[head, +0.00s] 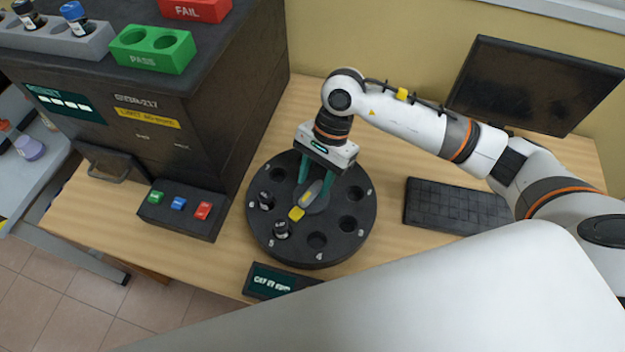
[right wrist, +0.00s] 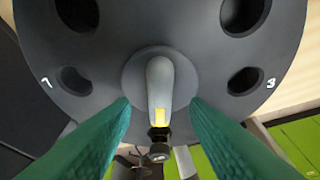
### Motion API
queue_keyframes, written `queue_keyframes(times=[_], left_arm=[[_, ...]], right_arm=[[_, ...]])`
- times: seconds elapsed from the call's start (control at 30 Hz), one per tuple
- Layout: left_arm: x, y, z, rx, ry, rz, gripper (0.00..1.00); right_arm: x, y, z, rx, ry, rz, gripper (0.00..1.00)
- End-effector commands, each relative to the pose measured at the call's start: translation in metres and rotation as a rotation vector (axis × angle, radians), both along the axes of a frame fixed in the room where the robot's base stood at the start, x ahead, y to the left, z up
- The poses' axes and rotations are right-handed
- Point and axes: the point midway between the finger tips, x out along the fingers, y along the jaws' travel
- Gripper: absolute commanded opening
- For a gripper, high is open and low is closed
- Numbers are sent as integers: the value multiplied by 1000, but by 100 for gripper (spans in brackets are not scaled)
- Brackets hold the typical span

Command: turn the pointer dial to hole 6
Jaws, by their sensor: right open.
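The pointer dial is a round black disc (head: 335,242) with numbered holes around a central grey knob (head: 313,190) with a yellow tip (head: 296,213). The tip points down-left, roughly toward hole 5 in the head view. Dark-capped vials sit in hole 5 (head: 281,230) and hole 6 (head: 266,201); several other holes look empty. My right gripper (head: 315,184) is open over the dial, with its green fingers on either side of the knob. In the right wrist view the knob (right wrist: 159,82) stands between the fingers, with gaps visible on both sides. My left gripper is not in view.
A button box (head: 180,212) and a dark machine (head: 190,120) stand left of the dial. A keyboard (head: 455,205) and monitor (head: 535,85) are to the right. A small sign (head: 270,281) sits in front. Green PASS (head: 152,58) and red FAIL (head: 190,11) racks top the machine.

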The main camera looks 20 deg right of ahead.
Motion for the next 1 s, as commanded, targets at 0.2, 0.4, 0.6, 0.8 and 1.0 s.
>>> queue_keyframes(times=[0.2,0.4,0.6,0.8,1.0], left_arm=[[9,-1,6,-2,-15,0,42],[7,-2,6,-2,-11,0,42],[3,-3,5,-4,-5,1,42],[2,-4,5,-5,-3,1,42],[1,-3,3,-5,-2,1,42]], right_arm=[[-4,7,-19,1,2,-2,42],[-5,8,-22,0,0,-1,42],[-5,7,-22,0,0,-1,29],[-4,7,-21,0,0,-1,0],[-4,7,-22,0,0,-15,0]])
